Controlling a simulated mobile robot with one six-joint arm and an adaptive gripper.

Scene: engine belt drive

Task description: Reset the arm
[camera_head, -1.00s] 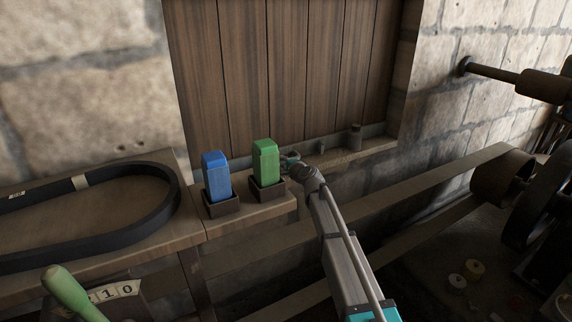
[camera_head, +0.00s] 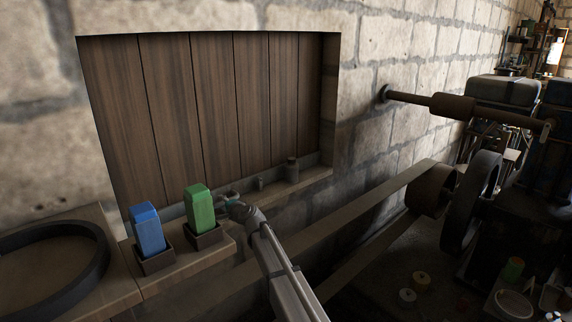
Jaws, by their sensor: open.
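My arm (camera_head: 280,270) reaches up from the bottom of the head view toward the wooden ledge. My gripper (camera_head: 229,199) is at its far end, just right of the green block (camera_head: 199,209). The gripper is small and partly hidden behind the wrist, but its jaws are open. The green block stands upright in a dark square holder (camera_head: 207,239). A blue block (camera_head: 147,228) stands in a similar holder (camera_head: 156,262) to its left. I cannot tell whether the gripper touches the green block.
A black belt (camera_head: 98,270) lies on the bench at the left. A flat drive belt (camera_head: 365,240) runs from the lower middle to a pulley (camera_head: 432,190) at the right. A wooden shutter (camera_head: 215,110) and stone wall stand behind. Small cylinders (camera_head: 292,170) stand on the sill.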

